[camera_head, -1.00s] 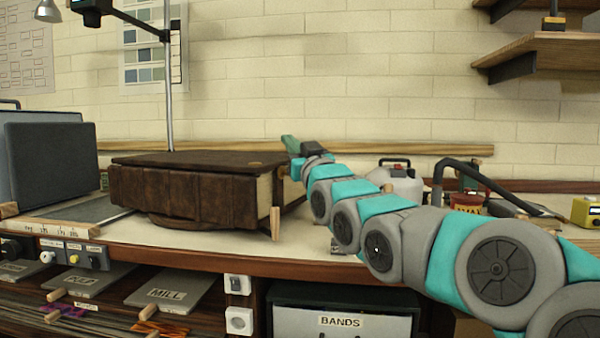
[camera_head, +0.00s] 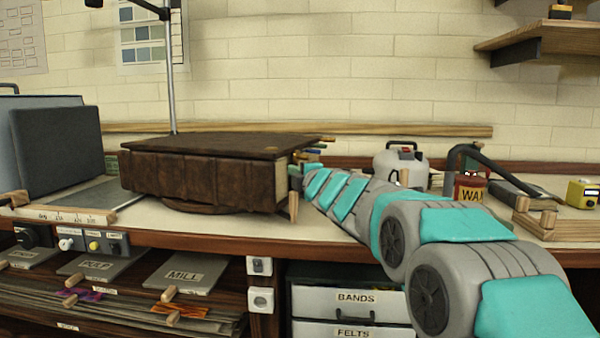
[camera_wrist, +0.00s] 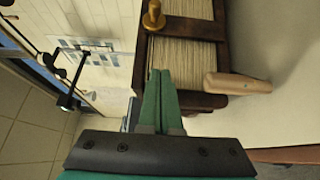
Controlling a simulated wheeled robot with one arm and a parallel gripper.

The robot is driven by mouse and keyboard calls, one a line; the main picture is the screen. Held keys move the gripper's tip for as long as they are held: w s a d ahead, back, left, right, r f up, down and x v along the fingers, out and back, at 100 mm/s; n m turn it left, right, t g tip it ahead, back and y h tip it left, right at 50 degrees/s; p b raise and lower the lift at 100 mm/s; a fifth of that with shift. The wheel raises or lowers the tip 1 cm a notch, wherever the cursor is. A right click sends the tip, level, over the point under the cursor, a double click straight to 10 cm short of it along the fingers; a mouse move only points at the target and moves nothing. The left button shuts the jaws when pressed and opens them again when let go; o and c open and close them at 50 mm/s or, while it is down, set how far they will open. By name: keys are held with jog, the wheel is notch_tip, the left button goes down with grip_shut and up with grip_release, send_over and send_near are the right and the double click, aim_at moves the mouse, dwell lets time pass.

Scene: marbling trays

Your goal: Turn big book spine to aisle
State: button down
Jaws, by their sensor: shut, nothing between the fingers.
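The big book (camera_head: 200,174) is thick and dark brown. It lies flat on the bench on a round wooden base (camera_head: 190,207), its banded spine facing the front. Its pale page edges (camera_head: 283,178) show at the right end. In the wrist view the page block (camera_wrist: 184,62) lies between dark covers, with a strap and a brass knob (camera_wrist: 153,16). My gripper (camera_head: 296,174) is at the book's right end, partly hidden by my arm. Its green fingers (camera_wrist: 160,73) are shut, empty and pointing at the page end. I cannot tell whether they touch it.
A wooden peg (camera_wrist: 238,83) sticks out near the book's corner. Grey panels (camera_head: 58,145) stand to the left. A wall shelf (camera_head: 540,46) hangs at upper right.

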aim_at(287, 161)
jog(key=p+x, duration=0.1)
jog(key=x, duration=0.3)
jog(key=shift+w+a+r, duration=0.15)
jog(key=shift+w, duration=0.1)
jog(key=shift+w+d+p, duration=0.2)
jog(key=shift+w+p, duration=0.3)
jog(key=shift+w, duration=0.05)
jog(key=shift+w+d+p, duration=0.2)
jog(key=shift+w+p, duration=0.25)
jog(key=shift+w, duration=0.05)
jog(key=shift+w+d+p, duration=0.2)
jog(key=shift+w+p, duration=0.2)
jog(key=shift+w, duration=0.4)
